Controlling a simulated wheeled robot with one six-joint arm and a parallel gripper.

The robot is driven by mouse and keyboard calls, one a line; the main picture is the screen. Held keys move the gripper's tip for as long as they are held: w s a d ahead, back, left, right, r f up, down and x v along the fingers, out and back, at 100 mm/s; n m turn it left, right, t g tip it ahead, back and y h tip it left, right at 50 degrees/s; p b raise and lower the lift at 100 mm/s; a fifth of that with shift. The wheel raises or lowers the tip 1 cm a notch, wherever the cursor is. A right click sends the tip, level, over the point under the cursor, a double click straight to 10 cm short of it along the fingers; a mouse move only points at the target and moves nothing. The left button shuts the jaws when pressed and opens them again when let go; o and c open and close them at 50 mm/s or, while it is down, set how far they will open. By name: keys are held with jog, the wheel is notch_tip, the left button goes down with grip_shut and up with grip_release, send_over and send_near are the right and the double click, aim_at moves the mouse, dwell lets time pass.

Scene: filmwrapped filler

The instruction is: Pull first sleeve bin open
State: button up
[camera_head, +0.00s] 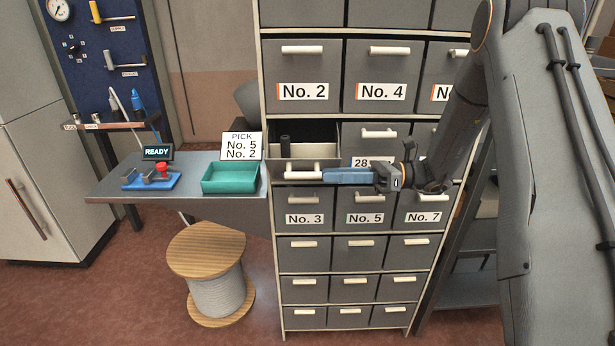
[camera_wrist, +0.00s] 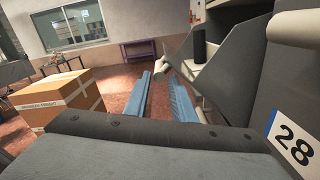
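A card (camera_head: 241,146) on the bench reads PICK No. 5, No. 2. The No. 5 bin (camera_head: 365,208) is shut in the cabinet, and the No. 2 bin (camera_head: 303,84) is shut above. Between their rows, the left-hand bin (camera_head: 306,151) is pulled out, with a dark cylinder (camera_head: 285,149) inside; its label is hidden. My gripper (camera_head: 325,174) is at the right end of that bin's pale handle (camera_head: 299,175). In the wrist view the blue fingers (camera_wrist: 160,77) are apart, close to the handle; I cannot tell if they touch it.
A teal tray (camera_head: 230,178), a blue fixture (camera_head: 150,180) with a red knob and a READY display (camera_head: 157,153) are on the bench left of the cabinet. A wooden-topped spool (camera_head: 206,252) stands on the floor. A cardboard box (camera_wrist: 58,103) shows in the wrist view.

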aim_at(307, 176)
jog(key=a+p, duration=0.2)
jog(key=a, duration=0.5)
jog(key=shift+a, duration=0.1)
grip_shut()
